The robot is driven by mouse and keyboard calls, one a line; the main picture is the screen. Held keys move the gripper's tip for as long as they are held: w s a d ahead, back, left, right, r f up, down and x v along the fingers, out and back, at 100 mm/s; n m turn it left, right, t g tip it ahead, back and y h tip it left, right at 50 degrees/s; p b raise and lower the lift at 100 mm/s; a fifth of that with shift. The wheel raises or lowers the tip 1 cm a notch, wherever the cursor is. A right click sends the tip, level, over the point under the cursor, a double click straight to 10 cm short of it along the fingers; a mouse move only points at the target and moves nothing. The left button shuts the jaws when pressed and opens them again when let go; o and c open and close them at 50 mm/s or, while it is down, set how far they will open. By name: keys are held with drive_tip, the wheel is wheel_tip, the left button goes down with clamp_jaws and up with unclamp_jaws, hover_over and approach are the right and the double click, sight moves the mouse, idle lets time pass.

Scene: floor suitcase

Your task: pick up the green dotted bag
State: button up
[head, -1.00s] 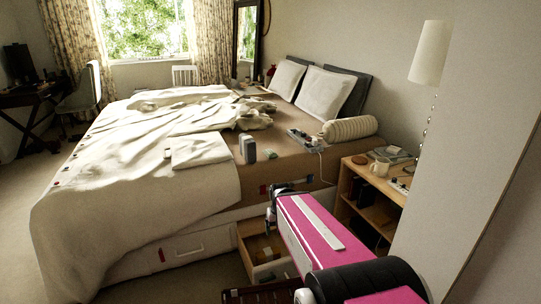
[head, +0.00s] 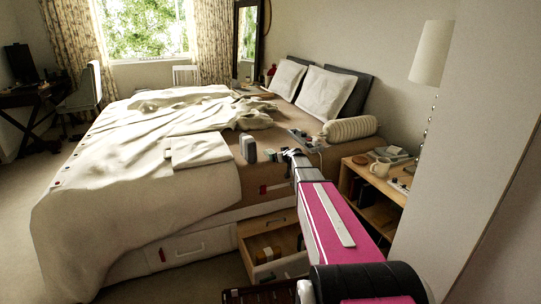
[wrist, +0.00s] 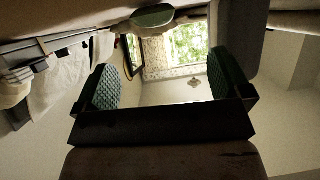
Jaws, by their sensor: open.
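My gripper (head: 280,154) is just above the near side of the bed in the head view. In the wrist view it (wrist: 163,80) is open, with two dark fingers with textured pads far apart and only the room behind between them. A rounded greenish object (wrist: 152,19) shows at the top of the wrist view, beyond the fingers and apart from them. I cannot tell whether it is the green dotted bag; no dots can be made out. No clearly green dotted bag shows in the head view, where my arm hides part of the bed.
A grey upright block (head: 248,149) stands on the bed (head: 205,202) left of my gripper. A striped bolster (head: 349,127) and pillows lie behind. An open drawer (head: 271,243) is below. A nightstand (head: 373,176) with a mug and a lamp stands right.

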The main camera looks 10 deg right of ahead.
sight(273, 153)
drive_tip(key=x, duration=1.1)
drive_tip(key=shift+w+d+r, duration=0.2)
drive_tip(key=shift+w+d, duration=0.1)
drive_tip(key=shift+d, duration=0.1)
drive_tip(key=shift+s, duration=0.1)
drive_tip(key=c, duration=1)
